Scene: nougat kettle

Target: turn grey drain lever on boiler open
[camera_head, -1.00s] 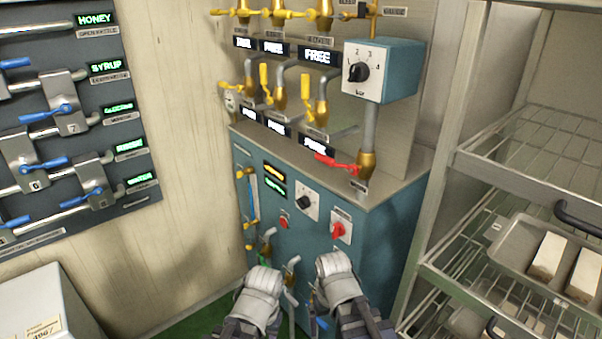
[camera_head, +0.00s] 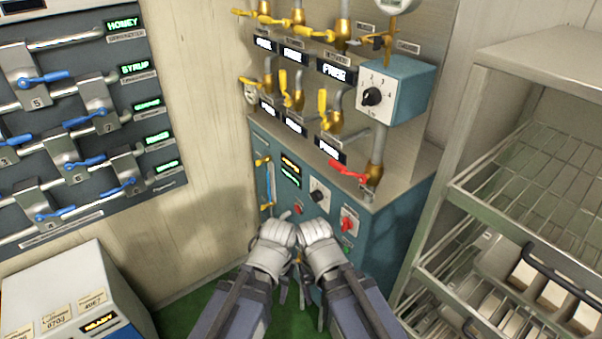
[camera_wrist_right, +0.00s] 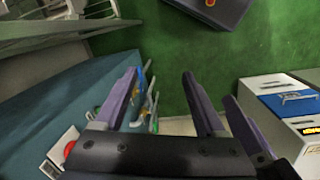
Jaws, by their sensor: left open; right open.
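The teal boiler cabinet (camera_head: 395,215) stands in the middle of the head view. My left gripper (camera_head: 272,245) and right gripper (camera_head: 320,248) are side by side in front of its lower face, nearly touching. They cover the lower valves, so the grey drain lever cannot be made out clearly. A small grey piece (camera_head: 285,215) shows just above my left gripper; I cannot tell if it is that lever. In the right wrist view my right gripper (camera_wrist_right: 159,73) is open and empty. Small valve handles in blue, yellow and green (camera_wrist_right: 150,100) show beyond its left finger.
A red knob (camera_head: 348,223) and a black dial (camera_head: 319,196) sit above my grippers. A red lever (camera_head: 348,170) is on the pipe higher up. A wire rack (camera_head: 540,165) stands close on the right, a white box (camera_head: 75,290) at the lower left. Green floor is clear.

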